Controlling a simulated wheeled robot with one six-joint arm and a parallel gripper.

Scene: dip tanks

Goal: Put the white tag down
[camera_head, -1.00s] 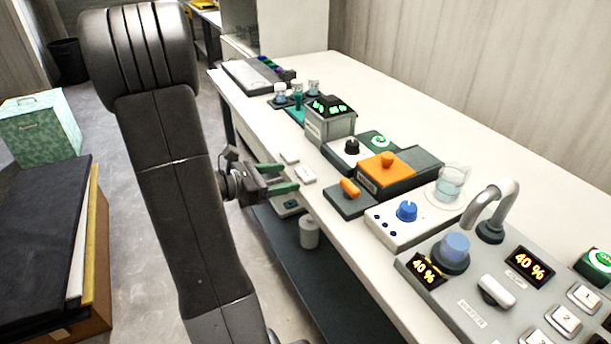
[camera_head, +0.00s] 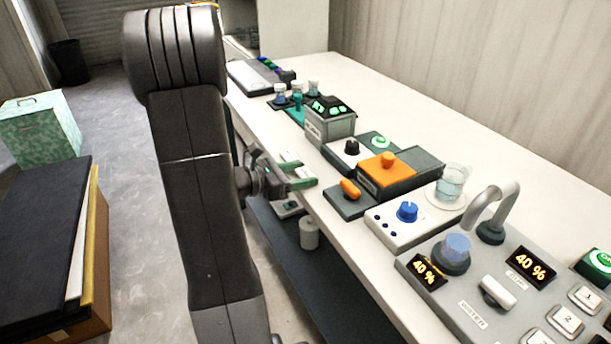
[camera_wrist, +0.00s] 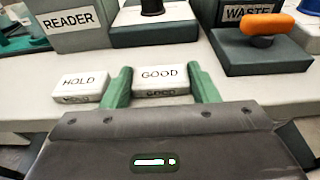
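The white tag marked GOOD (camera_wrist: 161,76) lies on the bench near its front edge. In the wrist view it is between the two green fingers of my gripper (camera_wrist: 160,86), close to both. A second white tag marked HOLD (camera_wrist: 80,85) lies to the left, outside the fingers. In the head view my gripper (camera_head: 297,175) reaches over the bench edge and partly hides the tags.
A box marked READER (camera_wrist: 66,30) stands behind on the left. A beaker (camera_head: 452,183) and a control panel (camera_head: 470,290) stand further along the bench (camera_head: 440,115).

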